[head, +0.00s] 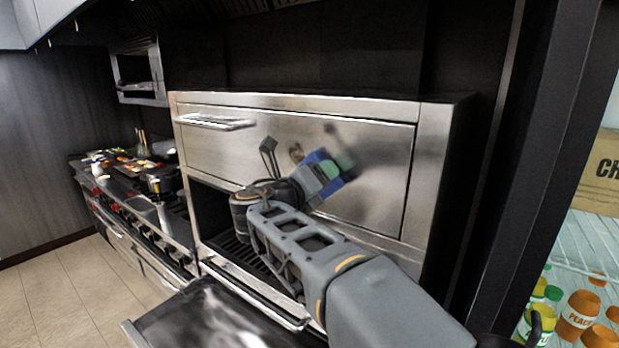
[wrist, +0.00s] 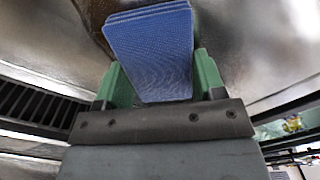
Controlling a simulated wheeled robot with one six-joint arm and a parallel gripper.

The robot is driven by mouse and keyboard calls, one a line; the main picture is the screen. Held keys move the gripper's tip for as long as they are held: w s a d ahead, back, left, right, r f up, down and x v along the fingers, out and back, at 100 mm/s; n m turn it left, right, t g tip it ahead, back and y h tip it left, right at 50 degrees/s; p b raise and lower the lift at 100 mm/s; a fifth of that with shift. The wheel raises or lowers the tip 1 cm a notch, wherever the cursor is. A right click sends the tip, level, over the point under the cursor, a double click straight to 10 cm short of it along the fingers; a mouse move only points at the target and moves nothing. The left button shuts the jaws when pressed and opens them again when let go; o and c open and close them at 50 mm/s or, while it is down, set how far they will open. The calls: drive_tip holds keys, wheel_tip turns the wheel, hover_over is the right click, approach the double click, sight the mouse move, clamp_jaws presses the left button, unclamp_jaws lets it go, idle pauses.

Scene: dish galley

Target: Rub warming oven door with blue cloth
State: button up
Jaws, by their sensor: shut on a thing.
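The warming oven door (head: 375,185) is the broad steel upper panel with a bar handle (head: 215,122), and it is shut. A brown smudge (head: 297,152) shows on it, and brown also shows behind the cloth in the wrist view (wrist: 92,14). My gripper (head: 335,168) is at the middle of this panel. Its green fingers are shut on a folded blue cloth (wrist: 150,52), which sticks out toward the steel surface. In the head view the cloth (head: 319,157) is partly hidden by my gripper. I cannot tell whether it touches the door.
Below the panel, a lower door (head: 205,318) hangs open before a dark cavity with a rack (head: 235,248). A cooking range (head: 140,225) with pans and food stands at left. At right, a shelf holds bottles (head: 578,313) and a cardboard box (head: 600,172). Floor at lower left is clear.

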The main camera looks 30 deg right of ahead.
sight(289, 157)
drive_tip(key=shift+s+d, duration=0.3)
drive_tip(key=shift+s, duration=0.35)
drive_tip(key=shift+p, duration=0.3)
drive_tip(key=shift+w+a+r+p, duration=0.1)
drive_tip(key=shift+w+a+p, duration=0.45)
drive_tip(key=shift+w+p, duration=0.6)
drive_tip(key=shift+w+a+f+p, duration=0.1)
drive_tip(key=shift+w+a+p, duration=0.55)
drive_tip(key=shift+w, duration=1)
drive_tip(key=shift+w+a+r+p, duration=0.1)
drive_tip(key=shift+w+a+p, duration=0.4)
drive_tip(key=shift+w+p, duration=0.65)
drive_tip(key=shift+w+a+b, duration=0.15)
drive_tip(key=shift+w+a, duration=0.1)
drive_tip(key=shift+w, duration=0.4)
drive_tip(key=shift+w+a+b, duration=0.15)
drive_tip(key=shift+w+a, duration=0.05)
drive_tip(key=shift+w, duration=0.45)
drive_tip(key=shift+s+r, duration=0.1)
drive_tip(key=shift+r, duration=1)
drive_tip(key=s+d, duration=0.4)
drive_tip(key=s, duration=0.6)
drive_tip(key=shift+s, duration=0.2)
drive_tip(key=shift+w+d, duration=0.1)
drive_tip(key=shift+w+a, duration=0.7)
drive_tip(key=shift+w, duration=1.05)
drive_tip(key=shift+w+a, duration=0.7)
drive_tip(key=shift+w, duration=1)
drive_tip(key=shift+w+a, duration=0.7)
drive_tip(key=shift+w, duration=1.05)
